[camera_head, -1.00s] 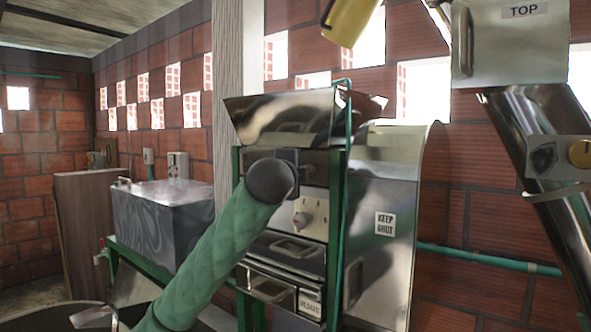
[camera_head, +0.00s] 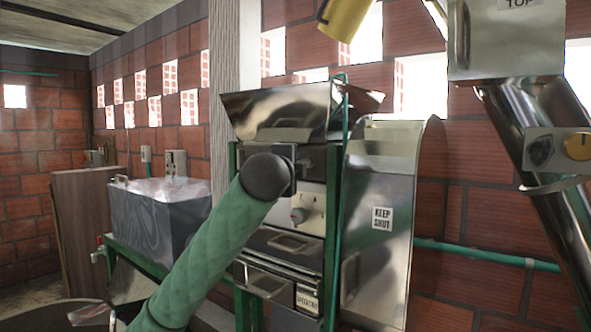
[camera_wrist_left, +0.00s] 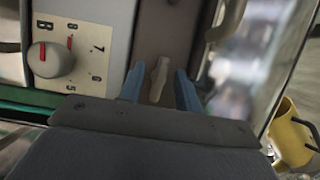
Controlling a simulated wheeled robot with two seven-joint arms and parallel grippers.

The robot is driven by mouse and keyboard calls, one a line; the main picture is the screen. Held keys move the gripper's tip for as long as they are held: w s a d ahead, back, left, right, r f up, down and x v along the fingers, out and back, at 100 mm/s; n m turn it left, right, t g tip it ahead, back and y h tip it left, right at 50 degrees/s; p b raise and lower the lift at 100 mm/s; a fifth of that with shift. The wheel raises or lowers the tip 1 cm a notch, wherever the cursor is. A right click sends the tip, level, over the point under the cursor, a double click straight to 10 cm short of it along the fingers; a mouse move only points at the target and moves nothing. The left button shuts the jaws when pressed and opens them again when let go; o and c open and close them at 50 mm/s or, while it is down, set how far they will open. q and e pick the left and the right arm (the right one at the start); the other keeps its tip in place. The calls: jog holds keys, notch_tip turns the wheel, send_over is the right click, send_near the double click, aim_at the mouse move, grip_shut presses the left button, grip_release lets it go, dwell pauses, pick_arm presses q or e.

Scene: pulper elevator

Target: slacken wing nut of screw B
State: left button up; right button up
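In the left wrist view, the wing nut (camera_wrist_left: 158,82) is a pale, upright tab on a grey metal plate. My left gripper (camera_wrist_left: 159,74) is open, with one blue finger on each side of the wing nut. Small gaps show between the nut and both fingers. To its left is a dial plate marked B with numbers, with a grey knob (camera_wrist_left: 45,60) bearing a red line. In the head view the knob (camera_head: 299,215) shows on the machine front, beside my green-sleeved left arm. The wing nut is hidden there. My right gripper is not in view.
The steel machine has a side cover (camera_head: 382,170) labelled KEEP SHUT and drawers with handles below the dial. A curved handle (camera_wrist_left: 228,20) is close right of the fingers. A yellow cup-like part (camera_wrist_left: 292,130) is further right. A steel tank (camera_head: 160,215) stands left.

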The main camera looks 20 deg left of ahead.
pick_arm(q)
jog(key=shift+s+d+b, duration=0.15)
jog(key=shift+s+b, duration=0.35)
jog(key=shift+s, duration=1)
jog(key=shift+s+d+b, duration=0.1)
jog(key=shift+s+b, duration=0.4)
jog(key=shift+s, duration=0.95)
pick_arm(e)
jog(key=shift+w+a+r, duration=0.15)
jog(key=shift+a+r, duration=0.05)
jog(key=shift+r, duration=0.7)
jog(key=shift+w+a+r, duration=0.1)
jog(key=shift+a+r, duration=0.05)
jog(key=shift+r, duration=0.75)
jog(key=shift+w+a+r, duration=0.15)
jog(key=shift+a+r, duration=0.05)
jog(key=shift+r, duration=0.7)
pick_arm(q)
jog(key=shift+f, duration=0.1)
